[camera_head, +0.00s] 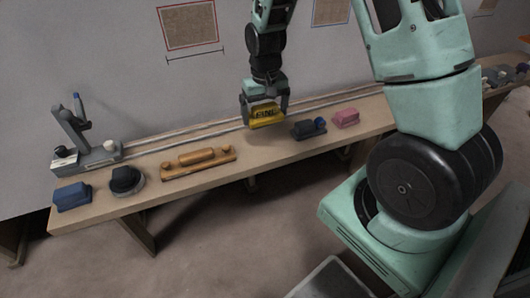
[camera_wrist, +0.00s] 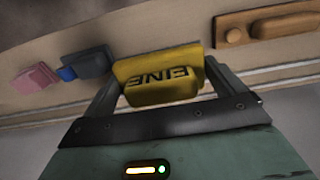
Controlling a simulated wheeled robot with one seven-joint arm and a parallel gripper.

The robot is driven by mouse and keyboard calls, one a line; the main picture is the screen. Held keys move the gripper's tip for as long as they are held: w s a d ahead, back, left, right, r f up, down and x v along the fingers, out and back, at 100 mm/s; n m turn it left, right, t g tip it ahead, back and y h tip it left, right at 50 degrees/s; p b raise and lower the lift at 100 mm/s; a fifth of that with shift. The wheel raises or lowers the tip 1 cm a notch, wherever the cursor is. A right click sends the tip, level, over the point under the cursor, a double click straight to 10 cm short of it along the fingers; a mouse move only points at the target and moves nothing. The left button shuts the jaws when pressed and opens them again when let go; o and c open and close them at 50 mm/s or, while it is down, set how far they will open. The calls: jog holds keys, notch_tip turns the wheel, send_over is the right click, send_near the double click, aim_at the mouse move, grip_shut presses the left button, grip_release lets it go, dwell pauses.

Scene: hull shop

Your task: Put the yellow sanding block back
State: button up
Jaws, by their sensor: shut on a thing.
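The yellow sanding block (camera_head: 267,116) has dark lettering that seems to read "FINE". My gripper (camera_head: 265,112) is shut on it and holds it at the wooden bench (camera_head: 222,178), between the wooden long-handled tool and a dark block. In the wrist view the yellow block (camera_wrist: 160,77) sits between the two fingers (camera_wrist: 162,90), with its lettering upside down. I cannot tell whether the block touches the bench top.
On the bench stand a blue block (camera_head: 72,196), a black round tool (camera_head: 125,180), the wooden tool (camera_head: 198,162), a dark block (camera_head: 304,131) with a blue knob, and a pink block (camera_head: 346,117). A grey stand (camera_head: 85,150) is at the left end.

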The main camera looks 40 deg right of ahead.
aim_at(265, 145)
notch_tip(265, 145, down, 10)
jog(key=shift+s+r+b, duration=0.1)
jog(key=shift+b, duration=0.75)
jog(key=o, duration=0.6)
jog(key=shift+c, duration=0.2)
